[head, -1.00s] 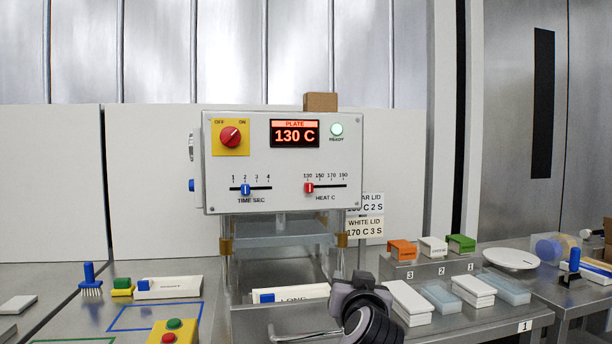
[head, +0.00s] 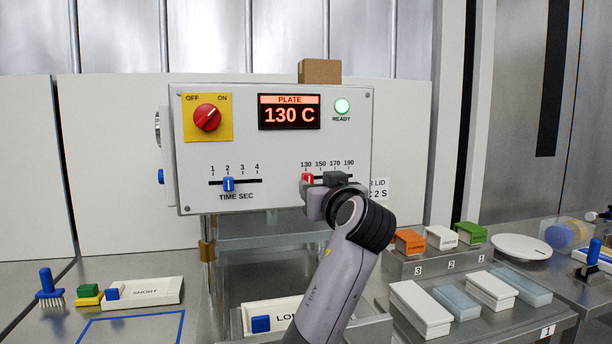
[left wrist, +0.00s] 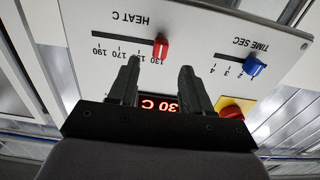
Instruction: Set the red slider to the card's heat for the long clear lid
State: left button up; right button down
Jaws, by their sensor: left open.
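The red slider (head: 308,179) sits at the 130 mark of the HEAT C scale on the white control panel (head: 270,145). The display (head: 289,111) reads PLATE 130 C. My left gripper (head: 323,184) is open in front of the heat scale. In the left wrist view its two fingers (left wrist: 155,85) are apart, with the red slider (left wrist: 161,47) showing in the gap between them; I cannot tell if they touch it. My right gripper is not in view.
The blue time slider (head: 228,184) is at 2. The power knob (head: 207,118) is red and the ready lamp (head: 342,106) glows green. Pale clear blocks (head: 452,301) and white boxes (head: 419,308) lie at right. A LONG-marked box (head: 262,324) sits below the panel.

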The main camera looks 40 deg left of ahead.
aim_at(309, 180)
pick_arm(q)
jog(key=p+x, duration=0.2)
jog(key=x, duration=0.5)
jog(key=shift+a+r, duration=0.1)
grip_shut()
